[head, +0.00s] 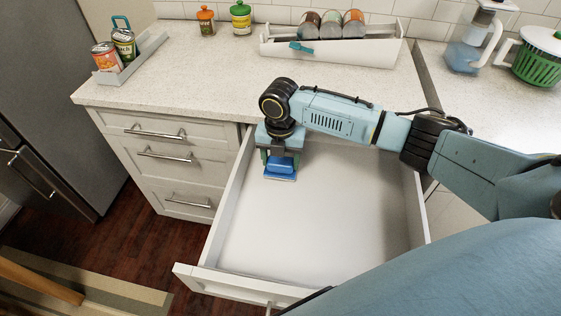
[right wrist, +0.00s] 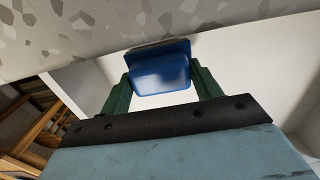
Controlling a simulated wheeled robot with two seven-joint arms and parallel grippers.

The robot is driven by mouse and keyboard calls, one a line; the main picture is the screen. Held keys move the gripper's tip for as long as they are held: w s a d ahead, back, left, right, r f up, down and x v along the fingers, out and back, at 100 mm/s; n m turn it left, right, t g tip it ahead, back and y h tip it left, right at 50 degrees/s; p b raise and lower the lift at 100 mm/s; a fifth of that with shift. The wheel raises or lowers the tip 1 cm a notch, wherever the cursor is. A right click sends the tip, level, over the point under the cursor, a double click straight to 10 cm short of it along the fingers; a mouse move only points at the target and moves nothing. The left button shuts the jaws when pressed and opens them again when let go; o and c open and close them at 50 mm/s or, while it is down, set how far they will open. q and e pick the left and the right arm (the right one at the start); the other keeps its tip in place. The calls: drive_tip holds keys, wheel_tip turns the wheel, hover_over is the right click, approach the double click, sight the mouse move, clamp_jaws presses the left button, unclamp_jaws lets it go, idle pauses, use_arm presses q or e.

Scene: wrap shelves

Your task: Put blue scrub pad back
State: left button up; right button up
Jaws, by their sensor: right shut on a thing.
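The blue scrub pad (head: 281,166) is held by my right gripper (head: 280,158) over the back left part of an open white drawer (head: 330,222). In the right wrist view the blue scrub pad (right wrist: 161,74) sits between the two green fingers of my right gripper (right wrist: 162,88), which are shut on its sides. The pad is close to the drawer's left side; I cannot tell if it touches the drawer floor. The drawer looks empty otherwise. My left gripper is not in view.
The speckled countertop (head: 220,75) overhangs behind the drawer, close to my right gripper. On it stand a grey tray (head: 140,58) with cans, two spice jars (head: 241,18) and a white bin (head: 330,50) with several cans.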

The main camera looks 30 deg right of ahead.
sight(280, 159)
drive_tip(key=shift+f, duration=0.4)
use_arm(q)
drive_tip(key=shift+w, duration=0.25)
use_arm(e)
drive_tip(key=o, duration=0.9)
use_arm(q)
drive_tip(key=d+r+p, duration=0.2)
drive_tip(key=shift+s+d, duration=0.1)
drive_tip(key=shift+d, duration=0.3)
use_arm(e)
wheel_tip(280, 159, up, 12)
drive_tip(key=shift+r, duration=0.1)
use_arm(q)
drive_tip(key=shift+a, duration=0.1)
